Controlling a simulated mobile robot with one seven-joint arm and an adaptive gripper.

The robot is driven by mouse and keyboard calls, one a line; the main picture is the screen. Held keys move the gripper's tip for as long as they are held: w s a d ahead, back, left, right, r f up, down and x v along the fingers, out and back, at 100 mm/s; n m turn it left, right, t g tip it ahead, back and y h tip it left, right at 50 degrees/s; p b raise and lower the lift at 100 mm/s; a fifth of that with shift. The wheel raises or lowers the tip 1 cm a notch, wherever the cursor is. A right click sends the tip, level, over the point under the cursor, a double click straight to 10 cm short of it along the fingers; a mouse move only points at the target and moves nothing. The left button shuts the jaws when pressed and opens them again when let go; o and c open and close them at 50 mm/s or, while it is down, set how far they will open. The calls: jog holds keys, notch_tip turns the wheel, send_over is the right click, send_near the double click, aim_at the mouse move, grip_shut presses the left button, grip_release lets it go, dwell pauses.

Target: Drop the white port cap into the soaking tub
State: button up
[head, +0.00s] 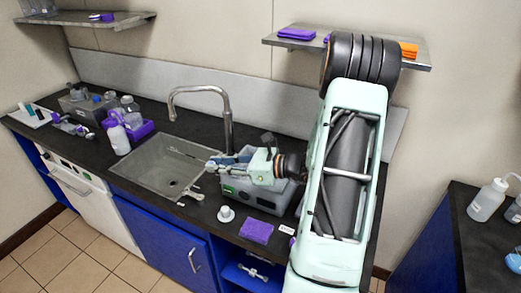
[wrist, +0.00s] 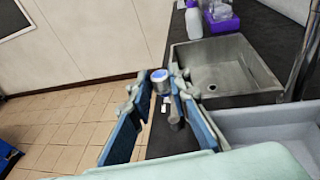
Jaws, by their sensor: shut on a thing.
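My gripper (wrist: 160,82) is shut on a small round grey-white piece with a blue face (wrist: 159,75), held between the fingertips. I cannot tell from its look whether it is the white port cap. In the head view my gripper (head: 214,163) points left over the right end of the sink, and the held piece is too small to make out. A small white round cap-like piece (head: 226,214) stands on the counter in front of the grey tub. This tub (head: 230,187), with a green mark on its front, is partly hidden under my arm. Its grey wall (wrist: 245,112) shows right of my gripper in the wrist view.
The sink (head: 146,163) with a tall tap (head: 228,115) lies left of the tub. Small fittings (head: 187,197) lie at its front edge. A purple pad (head: 256,231) lies on the counter's right. Bottles and a purple rack (head: 144,131) stand left of the sink.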

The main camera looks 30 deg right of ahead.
jog(key=d+r+m+t+h+b, duration=0.1)
jog(key=d+r+m+h+b, duration=0.15)
jog(key=d+b, duration=0.4)
jog(key=d+r+m+t+h+b, duration=0.2)
jog(key=d+h+b, duration=0.15)
jog(key=d, duration=0.55)
notch_tip(320, 180, down, 6)
jog(key=y+b, duration=0.1)
jog(key=b, duration=0.4)
jog(key=shift+s+a, duration=0.25)
jog(key=shift+s, duration=0.1)
jog(key=o, duration=0.9)
jog(key=shift+s, duration=0.1)
jog(key=v, duration=1.2)
